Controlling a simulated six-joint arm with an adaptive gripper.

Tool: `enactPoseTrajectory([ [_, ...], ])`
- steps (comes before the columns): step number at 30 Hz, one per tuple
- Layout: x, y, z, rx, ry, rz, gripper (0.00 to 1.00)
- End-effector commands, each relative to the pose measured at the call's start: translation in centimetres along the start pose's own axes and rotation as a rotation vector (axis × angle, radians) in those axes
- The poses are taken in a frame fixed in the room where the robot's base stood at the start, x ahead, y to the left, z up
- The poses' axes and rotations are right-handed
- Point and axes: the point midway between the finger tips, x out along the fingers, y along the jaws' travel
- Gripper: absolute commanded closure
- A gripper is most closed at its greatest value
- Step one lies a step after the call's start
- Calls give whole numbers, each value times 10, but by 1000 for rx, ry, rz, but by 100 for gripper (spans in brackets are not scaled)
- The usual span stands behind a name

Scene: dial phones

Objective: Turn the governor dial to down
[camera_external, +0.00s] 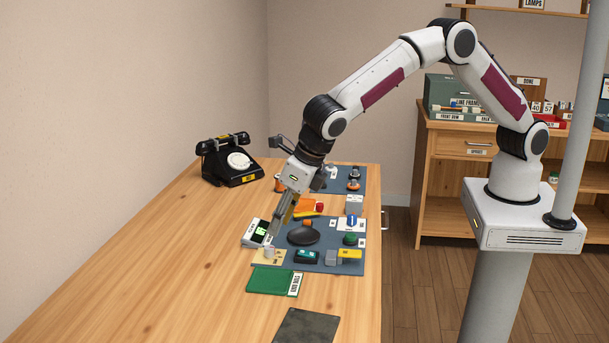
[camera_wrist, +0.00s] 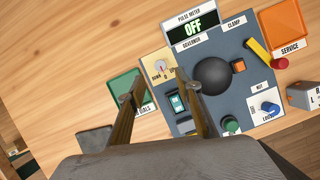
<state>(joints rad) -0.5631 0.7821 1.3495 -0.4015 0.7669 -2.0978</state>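The governor dial (camera_wrist: 161,68) is a small pale knob with a red mark on a beige plate (camera_wrist: 150,74), at the left corner of the blue-grey panel. In the wrist view, a label on the plate appears to read DOWN; the pointer's exact setting is too small to tell. The dial (camera_external: 270,252) also shows in the external view, at the panel's near left corner. My gripper (camera_wrist: 157,92) is open and empty, its two fingers apart. In the external view, my gripper (camera_external: 272,238) points down over the panel's left side, close to the dial. Contact is not visible.
The pulse meter (camera_wrist: 193,29) reads OFF beside the panel (camera_wrist: 239,62). A green booklet (camera_external: 268,281) lies in front.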

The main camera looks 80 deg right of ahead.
Motion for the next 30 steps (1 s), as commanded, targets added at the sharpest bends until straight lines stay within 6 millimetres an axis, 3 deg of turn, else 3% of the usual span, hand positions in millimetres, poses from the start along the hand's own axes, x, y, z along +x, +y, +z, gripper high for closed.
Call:
enactPoseTrajectory([
  [21,64,0,0,1,0,-1,66],
  [30,76,0,0,1,-1,0,66],
])
